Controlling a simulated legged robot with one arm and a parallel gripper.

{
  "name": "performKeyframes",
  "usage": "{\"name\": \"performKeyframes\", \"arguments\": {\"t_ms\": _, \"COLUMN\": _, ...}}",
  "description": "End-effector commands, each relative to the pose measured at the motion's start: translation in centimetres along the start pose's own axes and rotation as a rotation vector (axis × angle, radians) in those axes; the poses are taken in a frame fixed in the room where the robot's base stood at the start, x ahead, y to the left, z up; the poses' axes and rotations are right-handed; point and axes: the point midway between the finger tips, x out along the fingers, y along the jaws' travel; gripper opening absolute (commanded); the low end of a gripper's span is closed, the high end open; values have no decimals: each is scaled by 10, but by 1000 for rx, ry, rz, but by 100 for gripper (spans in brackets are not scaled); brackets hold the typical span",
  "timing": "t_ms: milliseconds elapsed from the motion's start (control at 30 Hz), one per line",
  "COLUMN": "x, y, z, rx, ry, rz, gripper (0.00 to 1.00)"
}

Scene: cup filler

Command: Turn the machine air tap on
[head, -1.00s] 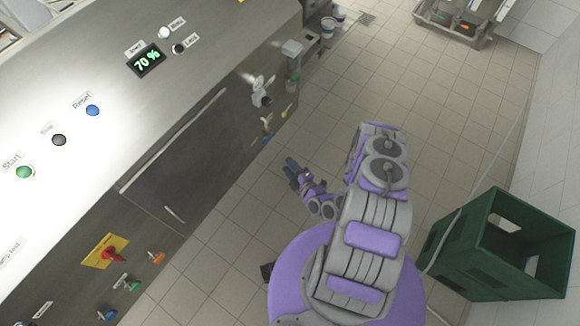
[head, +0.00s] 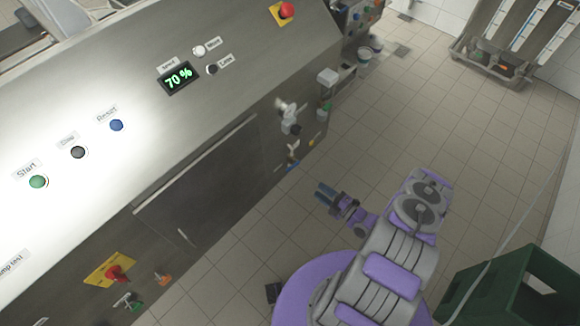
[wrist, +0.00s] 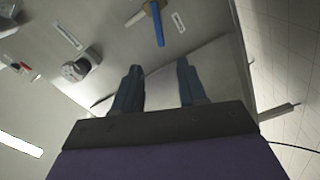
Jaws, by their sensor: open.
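A small tap with a blue handle (head: 294,164) sits low on the right end of the steel machine in the head view. It shows larger in the wrist view (wrist: 158,26), at the top centre, with its handle pointing toward the camera's lower side. A label beside it is too small to read, so I cannot tell by text that it is the air tap. My gripper (head: 324,191) is just right of and below that tap in the head view. In the wrist view its two fingers (wrist: 158,72) are apart and empty, with a gap between them and the handle.
The steel machine (head: 100,50) fills the left, with a 70 % display (head: 179,77) and start, stop and reset buttons. A grey fitting (wrist: 80,67) is left of the fingers. A green crate (head: 520,290) stands at the lower right. The tiled floor between is open.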

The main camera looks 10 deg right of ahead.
Motion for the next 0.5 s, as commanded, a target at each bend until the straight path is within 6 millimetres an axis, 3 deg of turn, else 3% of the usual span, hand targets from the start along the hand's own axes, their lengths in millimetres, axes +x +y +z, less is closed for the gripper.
{"name": "performKeyframes", "arguments": {"t_ms": 500, "x": 98, "y": -2, "z": 0, "rx": 1, "ry": 5, "rz": 0, "gripper": 42}}
